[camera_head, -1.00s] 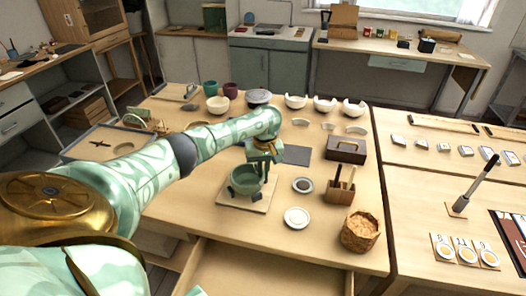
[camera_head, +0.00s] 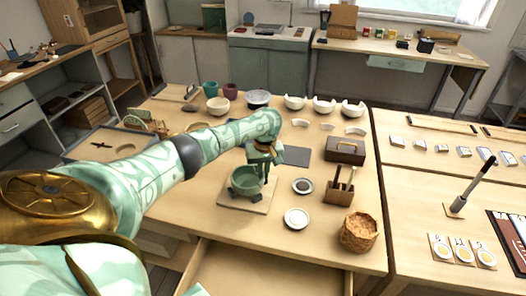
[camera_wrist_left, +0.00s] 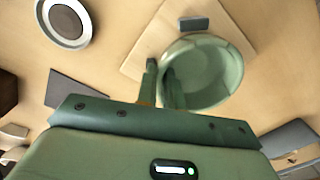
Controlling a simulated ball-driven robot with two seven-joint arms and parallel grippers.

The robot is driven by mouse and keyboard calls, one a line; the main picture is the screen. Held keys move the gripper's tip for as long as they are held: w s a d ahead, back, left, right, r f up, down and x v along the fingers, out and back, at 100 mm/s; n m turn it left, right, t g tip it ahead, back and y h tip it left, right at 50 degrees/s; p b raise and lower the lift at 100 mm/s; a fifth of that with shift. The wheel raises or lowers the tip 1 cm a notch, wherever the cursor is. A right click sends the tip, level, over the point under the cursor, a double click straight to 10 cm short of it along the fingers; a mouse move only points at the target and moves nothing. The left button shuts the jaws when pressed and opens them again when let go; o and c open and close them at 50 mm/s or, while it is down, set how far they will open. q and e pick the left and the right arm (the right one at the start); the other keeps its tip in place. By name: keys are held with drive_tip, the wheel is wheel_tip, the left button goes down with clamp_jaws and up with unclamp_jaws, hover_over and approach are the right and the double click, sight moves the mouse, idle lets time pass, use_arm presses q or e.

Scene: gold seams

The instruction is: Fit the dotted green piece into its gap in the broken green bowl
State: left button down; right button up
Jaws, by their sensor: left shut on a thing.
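The broken green bowl (camera_head: 243,184) stands upright on a light wooden board (camera_head: 232,204) on the middle table. It also shows in the left wrist view (camera_wrist_left: 213,75). My left gripper (camera_head: 265,172) points down at the bowl's right rim in the head view. In the left wrist view its two fingers (camera_wrist_left: 161,78) are close together at the bowl's edge. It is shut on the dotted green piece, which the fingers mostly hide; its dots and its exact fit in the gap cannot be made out. My right gripper is not in view.
Right of the board are a small dark-centred dish (camera_head: 303,186), a white dish (camera_head: 296,218), a wooden tool holder (camera_head: 339,193) and a woven basket (camera_head: 359,233). A dark grey mat (camera_head: 296,156) lies behind. Several bowls stand at the back. An open drawer (camera_head: 265,272) is in front.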

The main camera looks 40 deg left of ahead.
use_arm(q)
drive_tip(key=shift+f+p, duration=0.3)
idle(1.5)
drive_tip(key=c, duration=1)
unclamp_jaws()
drive_tip(key=shift+o, duration=0.2)
drive_tip(key=shift+r+p, duration=3.05)
drive_tip(key=shift+p, duration=0.1)
drive_tip(key=shift+f, duration=0.1)
